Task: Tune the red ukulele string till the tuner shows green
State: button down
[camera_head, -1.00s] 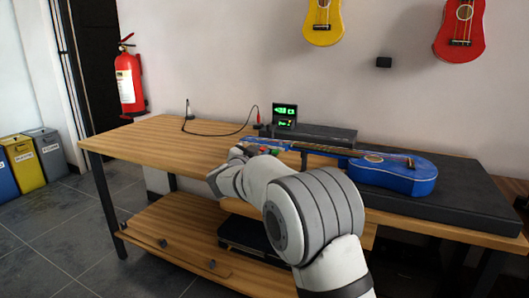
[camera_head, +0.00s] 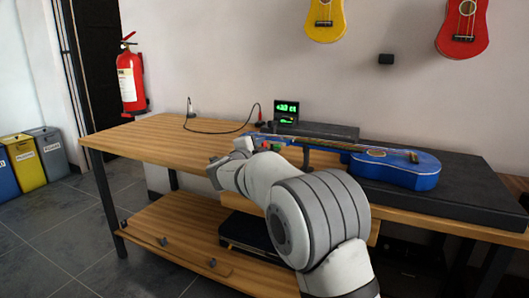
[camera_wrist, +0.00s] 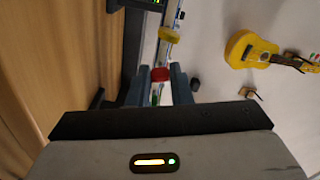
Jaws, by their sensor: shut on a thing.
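A blue ukulele (camera_head: 398,170) lies on the dark mat (camera_head: 455,190), its neck reaching left toward the tuner. The small black tuner (camera_head: 286,111) stands behind the neck, and its screen shows green marks, too small to read. My gripper (camera_wrist: 161,78) is shut on the red tuning peg (camera_wrist: 160,74), which sits between the two fingers in the wrist view. A yellow peg (camera_wrist: 168,34) is just beyond it. In the head view my wrist and arm hide most of the headstock and the fingertips.
The wooden bench (camera_head: 160,140) is clear at the left, except for a black cable with a red clip (camera_head: 257,106). A yellow ukulele (camera_head: 325,20) and a red ukulele (camera_head: 463,28) hang on the wall. A fire extinguisher (camera_head: 130,80) hangs at the left.

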jog(key=m+b, duration=0.2)
jog(key=m, duration=0.2)
jog(key=shift+f, duration=0.1)
jog(key=shift+m+b, duration=0.85)
jog(key=shift+m, duration=0.65)
jog(key=c, duration=1.6)
grip_release()
jog(key=shift+s+r, duration=0.1)
jog(key=shift+r, duration=0.1)
